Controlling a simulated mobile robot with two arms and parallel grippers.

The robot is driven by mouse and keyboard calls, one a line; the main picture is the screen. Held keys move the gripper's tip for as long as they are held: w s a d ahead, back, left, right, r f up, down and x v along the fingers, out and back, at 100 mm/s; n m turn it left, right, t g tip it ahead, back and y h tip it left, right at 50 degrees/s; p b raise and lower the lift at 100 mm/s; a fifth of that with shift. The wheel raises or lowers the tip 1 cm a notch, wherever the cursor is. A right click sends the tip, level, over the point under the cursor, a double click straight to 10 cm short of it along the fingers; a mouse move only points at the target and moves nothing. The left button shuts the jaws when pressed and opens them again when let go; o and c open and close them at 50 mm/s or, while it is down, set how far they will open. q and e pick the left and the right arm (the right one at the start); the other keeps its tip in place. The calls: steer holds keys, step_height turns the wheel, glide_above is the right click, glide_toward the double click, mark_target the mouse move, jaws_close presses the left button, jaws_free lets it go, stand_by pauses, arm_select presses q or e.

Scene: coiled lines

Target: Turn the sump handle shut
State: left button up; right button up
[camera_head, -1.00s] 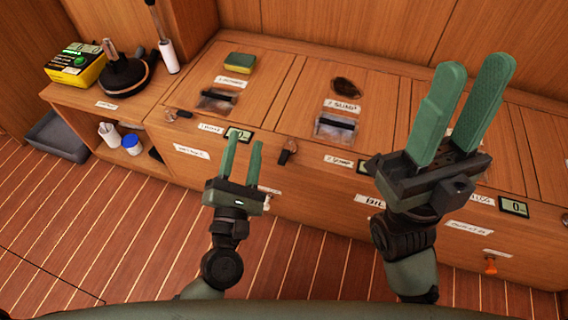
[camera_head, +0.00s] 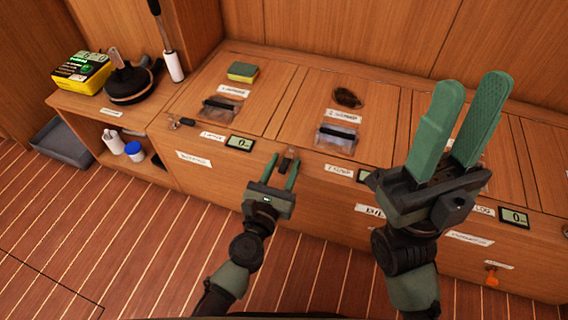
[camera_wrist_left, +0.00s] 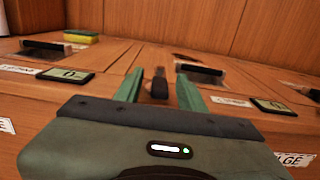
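The sump handle (camera_head: 289,157) is a small dark lever on the front edge of the wooden bench, left of the lower sump label (camera_head: 339,170). My left gripper (camera_head: 283,161) is open, with its green fingers reaching up to either side of this handle. In the left wrist view the handle (camera_wrist_left: 159,84) stands upright between the two fingers, with gaps on both sides. Whether its base is turned cannot be told. My right gripper (camera_head: 471,92) is open and empty, raised over the right part of the bench.
Another small lever (camera_head: 182,122) sits on the bench edge further left. A display (camera_head: 240,143) is left of the sump handle. An orange fitting (camera_head: 491,280) is low on the right front.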

arm_select(q)
jaws_close()
stand_by(1.4)
